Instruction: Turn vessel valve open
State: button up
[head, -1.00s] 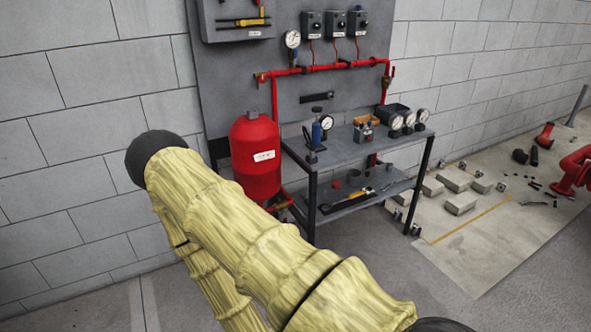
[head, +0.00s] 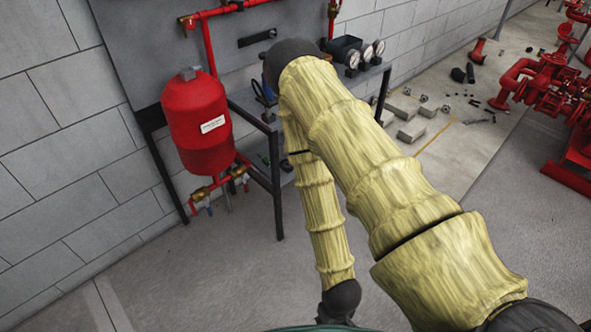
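A red pressure vessel (head: 198,124) with a white label hangs upright beside the grey panel, left of the middle in the head view. Below it runs a short red pipe with brass valve fittings (head: 213,187). Small red and blue handles show there, too small to tell which is the vessel valve or how it is set. My arm, in a yellow sleeve, crosses the middle and right of the view. Its forearm hangs down to a dark wrist at the bottom edge. My gripper is out of view, below the frame.
A dark metal workbench (head: 278,200) stands right of the vessel, partly hidden by my arm, with gauges (head: 366,54) on top. Grey blocks (head: 411,131) lie on the floor behind. A red pump assembly (head: 545,85) stands at the far right. The floor before the vessel is clear.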

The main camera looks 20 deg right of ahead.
aim_at(246, 188)
jog(key=z, duration=0.3)
jog(key=i, duration=0.85)
jog(key=z, duration=0.1)
